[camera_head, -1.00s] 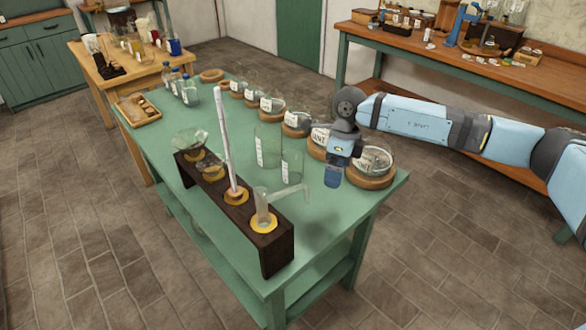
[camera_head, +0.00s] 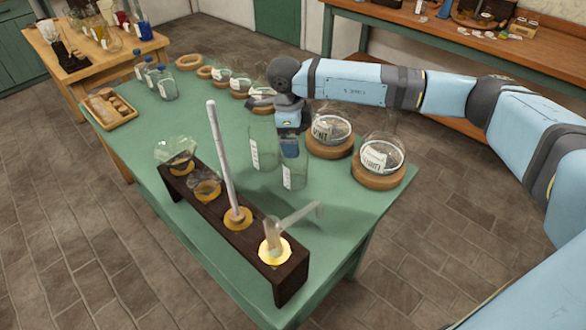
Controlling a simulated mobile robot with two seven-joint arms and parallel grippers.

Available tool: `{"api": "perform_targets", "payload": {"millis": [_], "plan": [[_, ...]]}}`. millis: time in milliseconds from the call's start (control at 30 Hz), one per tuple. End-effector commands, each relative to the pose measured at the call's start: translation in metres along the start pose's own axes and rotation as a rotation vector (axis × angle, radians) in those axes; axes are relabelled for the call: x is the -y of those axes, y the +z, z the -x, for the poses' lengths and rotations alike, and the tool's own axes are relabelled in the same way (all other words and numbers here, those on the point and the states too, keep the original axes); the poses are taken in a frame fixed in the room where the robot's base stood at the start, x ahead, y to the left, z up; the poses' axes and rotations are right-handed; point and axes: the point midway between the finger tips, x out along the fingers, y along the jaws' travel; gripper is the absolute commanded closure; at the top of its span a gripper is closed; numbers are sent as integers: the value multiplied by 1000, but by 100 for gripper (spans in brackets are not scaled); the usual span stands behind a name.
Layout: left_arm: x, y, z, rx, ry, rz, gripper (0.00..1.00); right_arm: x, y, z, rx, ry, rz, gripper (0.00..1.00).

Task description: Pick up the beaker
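Two clear glass beakers with white labels stand upright on the green table (camera_head: 226,128). The taller beaker (camera_head: 263,158) is at the left and the smaller beaker (camera_head: 294,178) is to its right and nearer. My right gripper (camera_head: 289,148) points down at the smaller beaker's upper part, close behind it or at its rim. My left gripper is not in view.
A dark wooden rack (camera_head: 217,210) in front holds a funnel, a tall white rod (camera_head: 222,160) and a side-armed glass vessel (camera_head: 275,236). Labelled round flasks (camera_head: 380,152) on wooden rings line the far side. A wooden tray (camera_head: 108,108) and small bottles (camera_head: 167,85) stand left.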

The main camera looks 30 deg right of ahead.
Motion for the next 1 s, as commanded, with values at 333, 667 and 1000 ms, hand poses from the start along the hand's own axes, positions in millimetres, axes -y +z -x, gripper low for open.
{"api": "perform_targets", "payload": {"millis": [333, 667, 1000], "plan": [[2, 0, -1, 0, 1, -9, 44, 0, 0, -44, 0, 0, 0, 0], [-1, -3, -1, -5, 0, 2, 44, -3, 7, -81, -1, 2, 0, 0], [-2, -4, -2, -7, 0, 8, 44, -2, 6, -96, 1, 0, 0, 0]]}}
